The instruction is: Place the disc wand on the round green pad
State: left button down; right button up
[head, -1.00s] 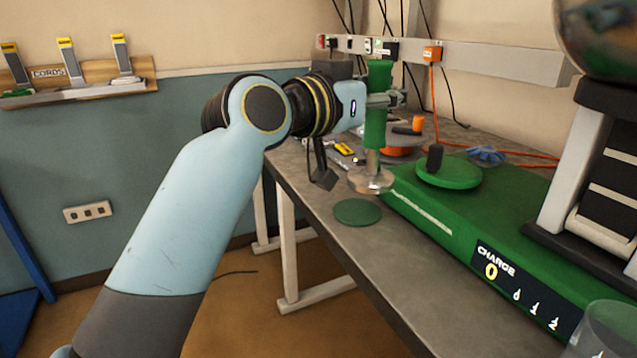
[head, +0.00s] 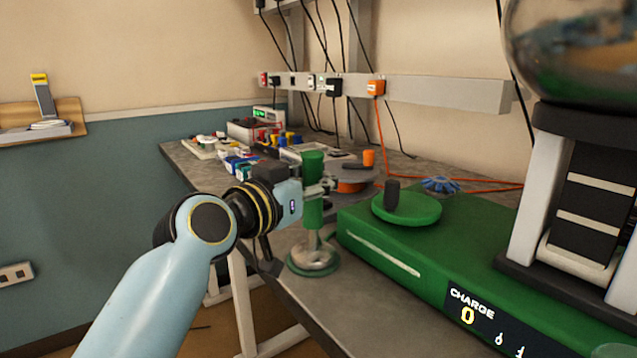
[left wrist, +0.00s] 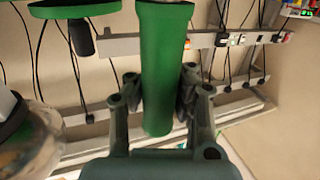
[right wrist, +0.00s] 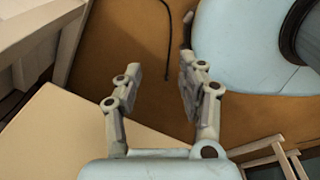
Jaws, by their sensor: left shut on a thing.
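The disc wand (head: 313,215) has a green handle, a metal stem and a shiny metal disc at its lower end. My left gripper (head: 323,187) is shut on the green handle, which also shows between the fingers in the left wrist view (left wrist: 157,85). The wand stands upright. Its disc is over the round green pad (head: 300,272), whose rim shows around it; I cannot tell whether they touch. My right gripper (right wrist: 163,68) is open and empty in the right wrist view, away from the wand.
A green charge box (head: 420,260) with a green round plate (head: 407,210) and dark knob stands right of the pad. A large shiny ball (head: 575,45) on a dark stand is farther right. The grey bench (head: 320,310) is clear in front of the pad.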

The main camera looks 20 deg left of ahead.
pick_arm(q)
jog(key=c, duration=1.9)
grip_release()
jog(key=shift+f, duration=0.15)
jog(key=shift+c, duration=0.2)
jog(key=o, duration=0.7)
jog(key=shift+r, duration=0.25)
jog(key=v, duration=1.2)
jog(key=shift+f, duration=0.15)
